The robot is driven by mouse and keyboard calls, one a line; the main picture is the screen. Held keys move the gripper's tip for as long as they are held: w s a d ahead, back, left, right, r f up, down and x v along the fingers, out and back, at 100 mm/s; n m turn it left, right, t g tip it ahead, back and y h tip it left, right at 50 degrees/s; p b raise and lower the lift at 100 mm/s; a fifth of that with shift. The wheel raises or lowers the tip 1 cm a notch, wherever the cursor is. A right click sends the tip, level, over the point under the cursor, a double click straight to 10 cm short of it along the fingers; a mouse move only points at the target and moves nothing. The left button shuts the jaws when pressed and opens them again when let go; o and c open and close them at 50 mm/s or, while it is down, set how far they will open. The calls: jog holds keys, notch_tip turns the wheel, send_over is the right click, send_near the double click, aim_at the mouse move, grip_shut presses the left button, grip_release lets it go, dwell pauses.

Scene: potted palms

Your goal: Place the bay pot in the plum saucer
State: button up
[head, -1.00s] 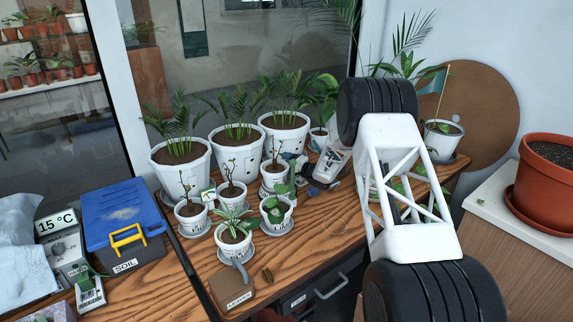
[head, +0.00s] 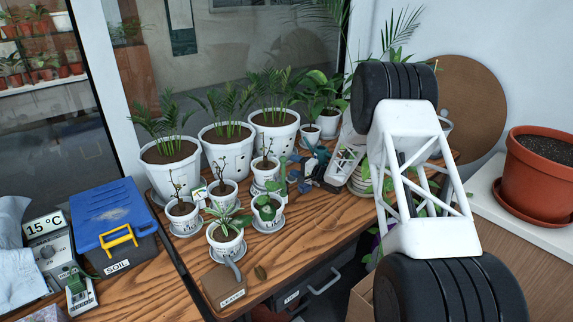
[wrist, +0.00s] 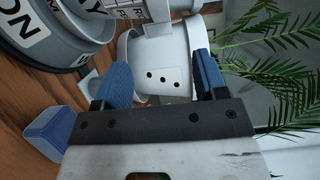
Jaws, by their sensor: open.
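My gripper (head: 301,178) is low over the bench, just right of the small white pots. In the wrist view its two blue fingers (wrist: 160,70) are spread apart. A white pot surface with dark dots (wrist: 163,77) shows between and beyond them; I cannot tell whether it is touched. Small labelled pots stand in grey saucers, including a front one (head: 227,238), one right of it (head: 267,209) and one behind (head: 265,170). In the wrist view a grey labelled rim (wrist: 30,35) ends in "ON". I cannot read which pot is bay or which saucer is plum.
Large white palm pots (head: 171,165) line the back. A broad-leaved pot (head: 328,121) stands behind my gripper. The blue-lidded soil box (head: 113,215) is at left, a brown leaves box (head: 224,287) at the front. Bench (head: 160,262) beside the soil box is bare.

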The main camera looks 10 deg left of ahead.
jog(key=shift+v, duration=1.5)
jog(key=shift+r, duration=0.1)
jog(key=s+d+r+t+h, duration=0.2)
jog(key=d+r+h, duration=0.25)
jog(key=r, duration=0.45)
jog(key=s+d+r+t+h, duration=0.3)
jog(key=d+r, duration=0.2)
jog(key=r, duration=0.3)
jog(key=s+d+r+g+h, duration=0.1)
jog(key=s+d+r+h, duration=0.35)
jog(key=s, duration=0.35)
jog(key=s+d+r+h, duration=0.3)
jog(key=s+d+r, duration=0.3)
jog(key=s, duration=0.2)
jog(key=s+d+r+n+g+h, duration=0.1)
jog(key=s+d+g, duration=0.15)
jog(key=s, duration=0.85)
jog(key=s+d+r+n+g+h, duration=0.1)
jog(key=s+d+g, duration=0.15)
jog(key=s, duration=0.85)
jog(key=s+f+n+g, duration=0.3)
jog(key=s+g, duration=0.1)
jog(key=s, duration=2.2)
jog(key=shift+y, duration=0.4)
